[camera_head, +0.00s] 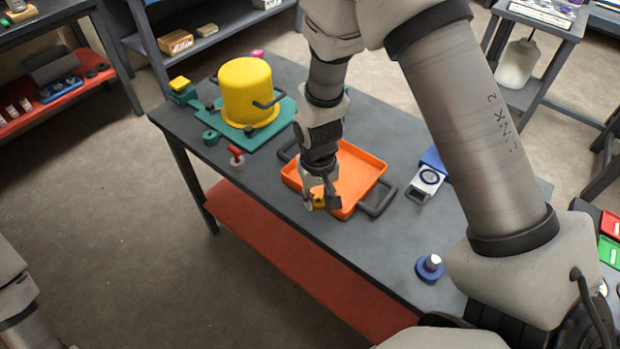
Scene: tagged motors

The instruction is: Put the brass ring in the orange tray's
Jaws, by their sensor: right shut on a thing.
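My right gripper (322,202) points down over the near side of the orange tray (364,166). It is shut on the small yellow brass ring (319,201), which shows between its fingertips. The ring is at the tray's near rim; I cannot tell whether it touches the tray. The tray has a dark handle at each end and its visible floor looks empty. My right arm hides part of the tray's left side. Only a piece of my left arm shows at the lower left; its gripper is out of view.
On the grey table (330,248), a yellow pot (246,90) stands on a green base (268,133) at the left. A red-topped piece (236,156) stands near the front edge. A white device (426,182) and a blue piece (429,267) are at the right.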

